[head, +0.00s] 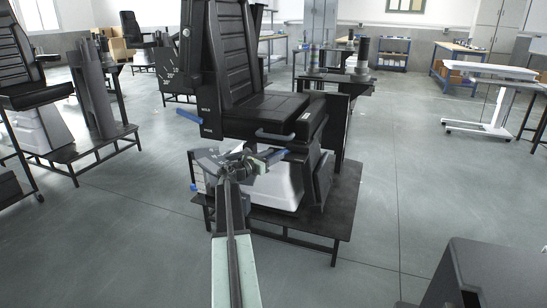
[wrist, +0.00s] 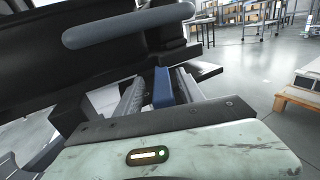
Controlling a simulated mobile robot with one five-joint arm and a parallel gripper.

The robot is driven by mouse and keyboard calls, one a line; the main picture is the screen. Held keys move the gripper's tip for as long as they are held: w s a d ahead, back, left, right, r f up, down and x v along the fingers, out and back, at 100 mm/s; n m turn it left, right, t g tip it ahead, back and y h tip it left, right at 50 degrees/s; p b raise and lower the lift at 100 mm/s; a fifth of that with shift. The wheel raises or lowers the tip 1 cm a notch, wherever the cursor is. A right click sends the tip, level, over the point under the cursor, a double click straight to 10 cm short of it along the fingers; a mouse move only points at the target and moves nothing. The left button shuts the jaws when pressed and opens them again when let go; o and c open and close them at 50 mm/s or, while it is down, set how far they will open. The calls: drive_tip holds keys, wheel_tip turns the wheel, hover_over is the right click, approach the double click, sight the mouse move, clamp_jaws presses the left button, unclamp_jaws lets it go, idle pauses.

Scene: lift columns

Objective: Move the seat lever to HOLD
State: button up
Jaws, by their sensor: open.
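A black seat (head: 265,112) stands on a dark platform, with a white pedestal below it. A blue lever (head: 187,116) sticks out at its left side, beside small white lettering that seems to include HOLD. Another blue lever (head: 274,154) is under the seat's front edge, close to my gripper (head: 248,162). In the wrist view, a blue lever (wrist: 162,88) lies between the two spread fingers of my gripper (wrist: 160,80). The gripper is open around it; contact cannot be told. I cannot tell which lever the task names.
A grey-blue bar handle (head: 275,136) crosses the seat front; it is close above the fingers in the wrist view (wrist: 128,23). A small blue part (head: 194,187) is low at the left. The dark platform (head: 318,219) surrounds the pedestal. Open floor (head: 400,190) lies to the right.

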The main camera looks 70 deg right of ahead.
drive_tip(key=v, duration=0.7)
drive_tip(key=shift+w+a, duration=0.1)
drive_tip(key=shift+a, duration=0.1)
